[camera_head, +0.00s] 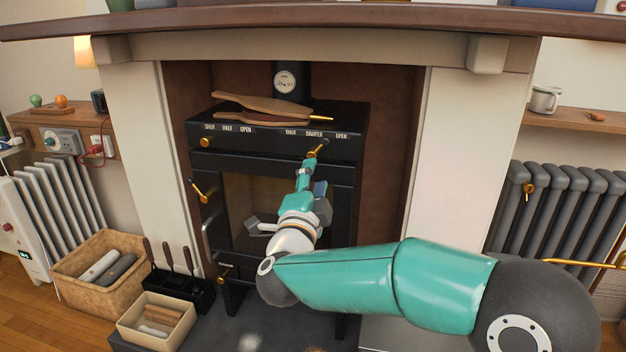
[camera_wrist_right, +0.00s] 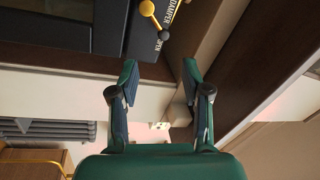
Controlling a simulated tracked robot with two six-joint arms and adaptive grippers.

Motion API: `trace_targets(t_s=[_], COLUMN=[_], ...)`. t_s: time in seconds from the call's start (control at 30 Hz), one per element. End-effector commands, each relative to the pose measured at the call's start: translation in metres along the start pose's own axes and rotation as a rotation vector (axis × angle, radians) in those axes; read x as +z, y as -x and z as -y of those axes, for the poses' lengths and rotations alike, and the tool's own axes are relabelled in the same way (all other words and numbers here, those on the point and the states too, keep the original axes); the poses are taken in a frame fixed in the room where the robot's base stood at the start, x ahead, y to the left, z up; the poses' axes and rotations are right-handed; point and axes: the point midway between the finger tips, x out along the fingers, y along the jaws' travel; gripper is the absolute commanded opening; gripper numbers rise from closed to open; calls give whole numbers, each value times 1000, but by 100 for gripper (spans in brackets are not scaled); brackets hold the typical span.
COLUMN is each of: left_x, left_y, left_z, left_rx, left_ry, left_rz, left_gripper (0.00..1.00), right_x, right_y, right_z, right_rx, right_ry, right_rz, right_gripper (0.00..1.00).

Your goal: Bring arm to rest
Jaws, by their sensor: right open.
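My right arm (camera_head: 390,282) reaches from the lower right to the front of the black stove (camera_head: 275,135). My right gripper (camera_head: 308,166) is just below the brass damper lever (camera_head: 317,148), under the "SHUT DAMPER OPEN" label. In the right wrist view, my right gripper (camera_wrist_right: 160,72) has its two green fingers apart with nothing between them. The damper lever's yellow knob (camera_wrist_right: 147,8) shows beyond the fingertips there, and I see a gap between them. My left gripper is in neither view.
A wooden bellows (camera_head: 262,106) lies on the stove top. The mantel shelf (camera_head: 300,18) runs above. A wicker basket (camera_head: 62,285), a tool stand (camera_head: 172,292) and a small box (camera_head: 133,325) stand at lower left. A dark radiator (camera_head: 565,212) is at right.

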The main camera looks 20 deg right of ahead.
Motion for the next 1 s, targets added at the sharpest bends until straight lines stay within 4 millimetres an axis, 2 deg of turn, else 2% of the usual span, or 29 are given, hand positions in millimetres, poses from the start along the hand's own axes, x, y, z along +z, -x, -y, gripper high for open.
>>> trace_targets(t_s=[0.23, 0.37, 0.47, 0.57, 0.6, 0.67, 0.7, 0.8, 0.87, 0.9, 0.97, 1.0], left_x=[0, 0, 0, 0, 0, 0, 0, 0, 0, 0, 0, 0], left_y=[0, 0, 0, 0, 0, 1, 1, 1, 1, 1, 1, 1], left_z=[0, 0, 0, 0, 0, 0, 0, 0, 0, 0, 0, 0], left_rx=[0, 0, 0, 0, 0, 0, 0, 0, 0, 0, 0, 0], left_ry=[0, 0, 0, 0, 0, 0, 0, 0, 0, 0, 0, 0], left_rz=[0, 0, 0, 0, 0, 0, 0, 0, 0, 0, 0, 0], left_gripper=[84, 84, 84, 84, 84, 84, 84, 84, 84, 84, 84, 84], right_x=[-2, -7, -4, 7, 14, 26, 35, 56, 68, 75, 84, 89], right_y=[-2, -14, -23, -23, -20, -11, -2, 30, 56, 75, 107, 131], right_z=[-3, -29, -76, -142, -172, -216, -244, -310, -348, -370, -402, -421], right_rx=[4, 41, 102, 173, 202, 249, 280, 358, 406, 436, 481, 510], right_ry=[3, 35, 99, 206, 253, 323, 367, 469, 520, 552, 594, 619], right_rz=[-5, -25, -30, 13, 51, 128, 189, 359, 473, 553, 678, 766], right_gripper=[48, 48, 48, 48, 48, 48, 48, 48, 48, 48, 48, 48])
